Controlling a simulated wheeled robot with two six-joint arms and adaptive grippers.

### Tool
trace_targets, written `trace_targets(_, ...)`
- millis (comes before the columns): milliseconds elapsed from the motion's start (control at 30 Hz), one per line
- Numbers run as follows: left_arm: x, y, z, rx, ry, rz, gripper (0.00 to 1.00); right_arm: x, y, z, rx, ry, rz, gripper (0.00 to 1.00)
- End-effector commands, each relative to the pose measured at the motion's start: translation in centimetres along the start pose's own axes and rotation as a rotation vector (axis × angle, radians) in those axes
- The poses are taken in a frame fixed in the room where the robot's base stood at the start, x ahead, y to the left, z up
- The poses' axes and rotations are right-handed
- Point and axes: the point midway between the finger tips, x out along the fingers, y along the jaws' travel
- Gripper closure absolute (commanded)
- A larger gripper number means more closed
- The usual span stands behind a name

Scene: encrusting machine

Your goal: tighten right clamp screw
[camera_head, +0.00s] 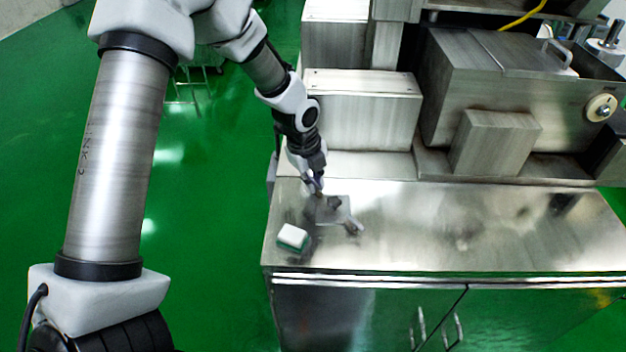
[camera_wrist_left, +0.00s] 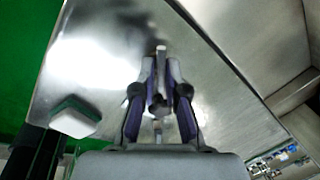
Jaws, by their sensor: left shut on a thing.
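My left gripper (camera_head: 318,192) reaches down to the left part of the steel tabletop. In the left wrist view, its purple-grey fingers (camera_wrist_left: 159,90) are closed around a slim grey metal tool (camera_wrist_left: 161,56), whose end sticks out beyond the fingertips. What kind of tool it is, I cannot tell. A round cream knob (camera_head: 601,107) sits on the right of the machine front, far from the gripper. I cannot tell whether it is the right clamp screw, and no other clamp screw can be made out. My right gripper is not in view.
A white and green block (camera_head: 292,237) lies near the table's front left corner; it also shows in the left wrist view (camera_wrist_left: 74,117). Small greyish items (camera_head: 353,227) lie by the gripper. Steel housings (camera_head: 362,108) line the back. The right half of the tabletop (camera_head: 480,225) is clear.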

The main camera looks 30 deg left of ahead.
Motion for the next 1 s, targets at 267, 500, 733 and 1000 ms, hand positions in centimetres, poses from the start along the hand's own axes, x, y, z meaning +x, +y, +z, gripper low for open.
trace_targets(267,0.2,0.3,-0.1,-0.002,0.003,0.007,0.67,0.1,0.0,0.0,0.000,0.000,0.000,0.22)
trace_targets(500,0.0,0.1,-0.1,-0.002,0.001,0.003,0.67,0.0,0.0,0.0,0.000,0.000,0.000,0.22)
trace_targets(733,-3.3,-0.1,-0.1,-0.002,0.000,-0.002,0.67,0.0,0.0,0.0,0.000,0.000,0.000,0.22)
trace_targets(1000,-9.9,-0.2,-0.1,-0.001,0.000,0.001,0.67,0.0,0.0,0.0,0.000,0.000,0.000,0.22)
